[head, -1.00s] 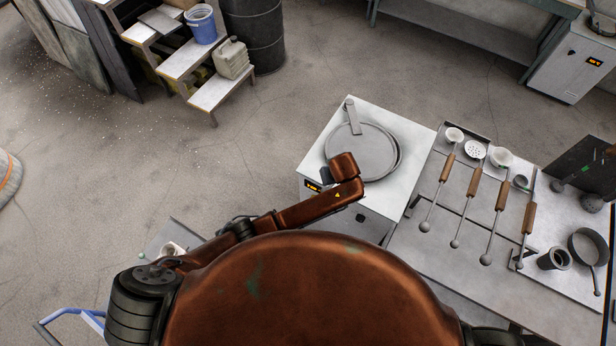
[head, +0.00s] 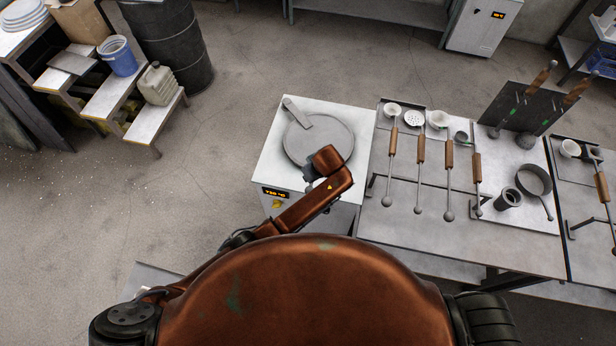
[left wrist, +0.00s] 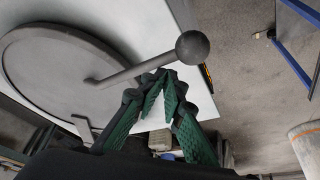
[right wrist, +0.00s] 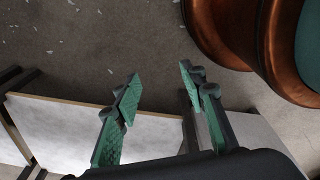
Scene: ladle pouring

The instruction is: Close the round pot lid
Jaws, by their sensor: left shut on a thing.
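The round grey pot lid (head: 336,132) lies flat on top of the white heater box (head: 270,165). No clear gap shows at its rim. In the left wrist view the lid (left wrist: 60,75) fills the left side, and its rod handle (left wrist: 130,72) ends in a dark ball (left wrist: 192,47). My left gripper (left wrist: 163,80) is shut on the rod handle below the ball. In the head view my left gripper (head: 311,173) is partly hidden by my arm at the lid's near edge. My right gripper (right wrist: 160,83) is open and empty, away from the lid.
A metal table (head: 410,235) with several wood-handled ladles (head: 421,150) stands right of the heater, with a small pan (head: 533,180) and a dark cup (head: 508,198). A stepped stand (head: 150,125) and a black drum (head: 168,45) stand at the back left. Floor between is clear.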

